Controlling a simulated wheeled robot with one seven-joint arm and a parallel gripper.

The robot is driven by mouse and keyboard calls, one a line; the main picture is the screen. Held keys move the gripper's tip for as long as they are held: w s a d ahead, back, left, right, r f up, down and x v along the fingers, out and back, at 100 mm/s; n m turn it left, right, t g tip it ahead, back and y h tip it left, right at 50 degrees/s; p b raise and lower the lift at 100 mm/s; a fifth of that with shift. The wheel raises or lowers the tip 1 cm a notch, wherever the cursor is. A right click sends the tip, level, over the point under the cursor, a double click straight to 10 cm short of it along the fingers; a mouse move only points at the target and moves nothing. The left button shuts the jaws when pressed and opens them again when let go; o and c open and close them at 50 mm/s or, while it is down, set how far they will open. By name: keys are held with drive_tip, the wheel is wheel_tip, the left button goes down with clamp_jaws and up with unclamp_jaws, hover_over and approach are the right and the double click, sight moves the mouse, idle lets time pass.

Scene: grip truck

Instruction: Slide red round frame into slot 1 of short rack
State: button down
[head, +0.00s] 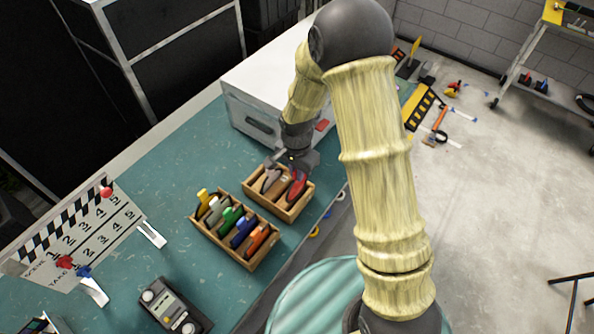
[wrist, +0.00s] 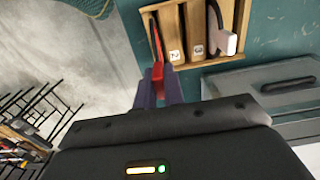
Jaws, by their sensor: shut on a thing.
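The short rack (head: 287,214) is a small wooden box with dividers on the teal bench. The red round frame (head: 297,187) is at its right end, upright, with its handle in my gripper (head: 296,168). In the wrist view my gripper (wrist: 158,90) is shut on the red handle (wrist: 158,72). The red frame's thin edge lines up with the leftmost compartment of the short rack (wrist: 203,62), beside labels 2 and 3. Label 1 is not visible. I cannot tell how deep the frame sits. A frame with a pale handle (wrist: 223,42) stands in the compartment at label 3.
A longer wooden rack (head: 222,248) with several coloured frames stands just left of the short rack. A white case (head: 262,100) stands behind. The bench edge is close on the right.

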drive_tip(key=shift+f, duration=0.15)
drive_tip(key=shift+s+f+b, duration=0.1)
drive_tip(key=shift+f+b, duration=0.2)
drive_tip(key=shift+b, duration=0.05)
drive_tip(key=shift+f, duration=0.25)
idle(0.4)
